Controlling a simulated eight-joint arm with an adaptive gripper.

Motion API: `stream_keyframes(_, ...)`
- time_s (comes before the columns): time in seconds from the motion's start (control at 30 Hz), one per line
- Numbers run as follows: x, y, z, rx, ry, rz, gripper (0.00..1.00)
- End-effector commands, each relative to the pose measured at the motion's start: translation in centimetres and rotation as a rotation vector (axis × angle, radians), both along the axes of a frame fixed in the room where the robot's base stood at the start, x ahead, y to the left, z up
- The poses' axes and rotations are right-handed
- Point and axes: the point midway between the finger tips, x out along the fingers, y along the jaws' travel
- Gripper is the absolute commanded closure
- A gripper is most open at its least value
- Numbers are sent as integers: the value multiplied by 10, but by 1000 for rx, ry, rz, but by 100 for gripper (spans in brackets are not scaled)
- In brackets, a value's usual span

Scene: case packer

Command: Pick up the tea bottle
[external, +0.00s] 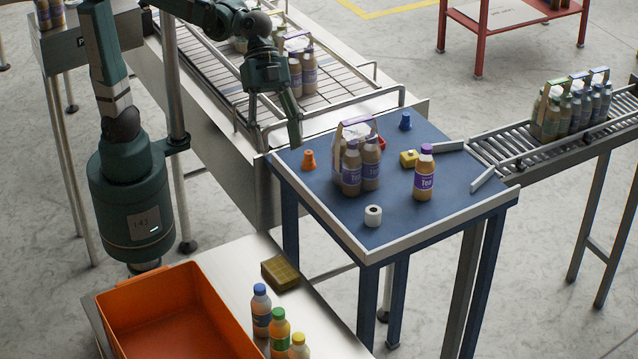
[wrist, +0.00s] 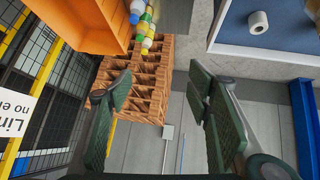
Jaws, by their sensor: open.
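A single bottle with a purple cap and purple label (external: 424,175) stands upright on the blue table (external: 400,225); its label is too small to read surely. Bottles with a blue cap (external: 261,312), green cap (external: 279,335) and yellow cap (external: 299,348) stand on the pale bench. I cannot tell which bottle is the tea. My gripper (external: 272,130) is open and empty, above the conveyor's near end, left of the blue table. In the wrist view its fingers (wrist: 155,95) are spread apart with nothing between them; bench bottles (wrist: 146,28) show at the top.
A bottle carrier (external: 360,160) stands on the blue table, near an orange cone (external: 309,159), blue piece (external: 405,121), yellow block (external: 409,158) and white roll (external: 373,215). An orange bin (external: 175,315) sits left of the bench bottles. Conveyors (external: 560,130) flank the table.

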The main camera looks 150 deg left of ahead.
Motion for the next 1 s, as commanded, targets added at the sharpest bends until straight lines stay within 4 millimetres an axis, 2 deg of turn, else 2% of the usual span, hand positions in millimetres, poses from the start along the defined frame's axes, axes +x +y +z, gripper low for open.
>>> stream_keyframes(0.03,7,16,3,-2,-11,2,50)
stream_keyframes(0.2,25,60,1,-6,-55,-2,50)
stream_keyframes(0.5,47,144,-5,-4,-140,-6,50)
stream_keyframes(0.77,53,222,-14,12,-222,-2,50)
stream_keyframes(1.0,48,296,-24,40,-303,4,50)
